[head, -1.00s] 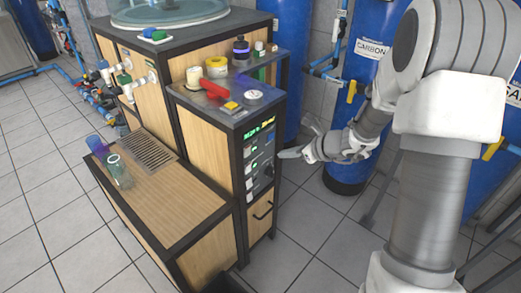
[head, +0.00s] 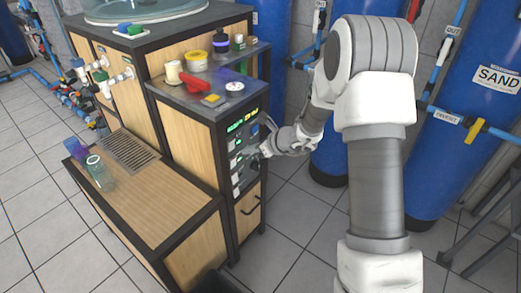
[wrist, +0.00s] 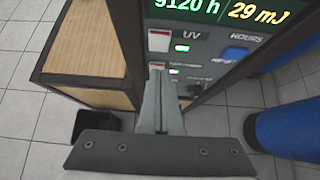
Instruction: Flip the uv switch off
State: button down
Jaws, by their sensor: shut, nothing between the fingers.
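The control panel (head: 241,150) is on the narrow front of the wooden cabinet. In the wrist view, the white UV switch (wrist: 158,40) sits under the "UV" label, with a lit green lamp (wrist: 182,48) beside it. The panel display (wrist: 225,12) reads "9120 h" and "29 mJ". My gripper (wrist: 160,72) is shut and empty, with its fingertips just below the UV switch in the picture. They partly cover a second, lower switch (wrist: 156,65). I cannot tell whether they touch the panel. In the head view, my gripper (head: 262,152) is right at the panel's right side.
A blue button (wrist: 235,53) lies under the "HOURS" label, right of the UV switch. Jars and a red item (head: 195,83) stand on the cabinet top. Blue tanks (head: 445,130) stand to the right.

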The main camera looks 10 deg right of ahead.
aim_at(233, 140)
jog(key=shift+w+a+r, duration=0.2)
jog(key=shift+w+a, duration=0.5)
jog(key=shift+w+a+r, duration=0.15)
jog(key=shift+w+a, duration=0.5)
jog(key=shift+w+a+r, duration=0.15)
jog(key=shift+w+a, duration=0.05)
jog(key=shift+a, duration=0.05)
jog(key=shift+r+p, duration=0.7)
jog(key=shift+r, duration=0.1)
jog(key=shift+d, duration=0.15)
